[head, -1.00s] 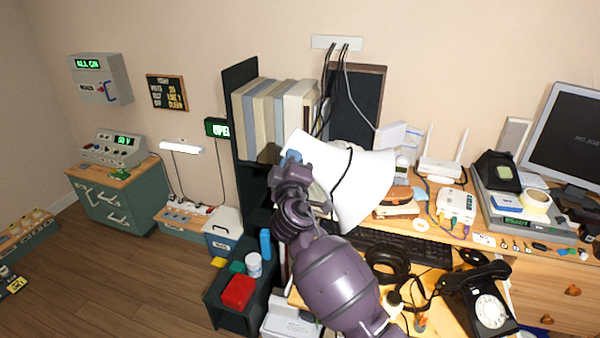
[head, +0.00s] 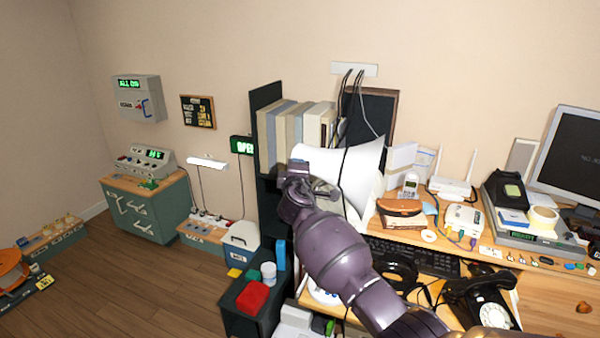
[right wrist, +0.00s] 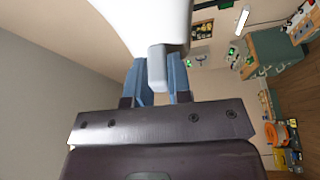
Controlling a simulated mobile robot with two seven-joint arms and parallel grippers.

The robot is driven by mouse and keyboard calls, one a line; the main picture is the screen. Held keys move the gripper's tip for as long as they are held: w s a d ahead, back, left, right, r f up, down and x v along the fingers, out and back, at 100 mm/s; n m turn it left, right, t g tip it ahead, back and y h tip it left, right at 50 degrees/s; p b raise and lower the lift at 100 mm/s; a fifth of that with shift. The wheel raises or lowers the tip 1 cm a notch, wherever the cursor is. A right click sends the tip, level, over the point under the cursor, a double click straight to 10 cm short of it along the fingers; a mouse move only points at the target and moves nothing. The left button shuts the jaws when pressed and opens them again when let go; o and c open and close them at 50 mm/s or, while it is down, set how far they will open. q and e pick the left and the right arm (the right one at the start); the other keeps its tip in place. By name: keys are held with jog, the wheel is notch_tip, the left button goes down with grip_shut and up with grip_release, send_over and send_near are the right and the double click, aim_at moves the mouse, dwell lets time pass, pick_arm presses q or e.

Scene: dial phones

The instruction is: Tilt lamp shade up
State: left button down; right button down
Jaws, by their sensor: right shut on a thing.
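The white lamp shade (head: 350,176) is above the left part of the desk in the head view, its wide mouth facing right and a little up. A black cable crosses in front of it. My right gripper (head: 298,172) is at its narrow left end. In the right wrist view, the blue fingers of my right gripper (right wrist: 158,82) are shut on a small grey tab (right wrist: 157,62) that sticks out from the white shade (right wrist: 150,20). My right arm hides the lamp's stem and most of its base. My left gripper is not in view.
A dark shelf (head: 266,100) with books stands close behind the shade. A black dial phone (head: 482,298), a keyboard (head: 425,262) and a router (head: 452,188) crowd the desk to the right. A red box (head: 252,297) sits on a low cabinet at the lower left.

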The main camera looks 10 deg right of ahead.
jog(key=shift+w+a+f+n, duration=0.1)
jog(key=shift+a+f+n, duration=0.1)
jog(key=shift+f+n, duration=0.15)
jog(key=shift+a, duration=0.1)
dwell(0.4)
jog(key=c, duration=1)
grip_release()
jog(key=shift+c, duration=0.2)
jog(key=p+v, duration=0.1)
jog(key=v, duration=0.9)
jog(key=shift+s+r, duration=0.15)
jog(key=shift+s, duration=0.25)
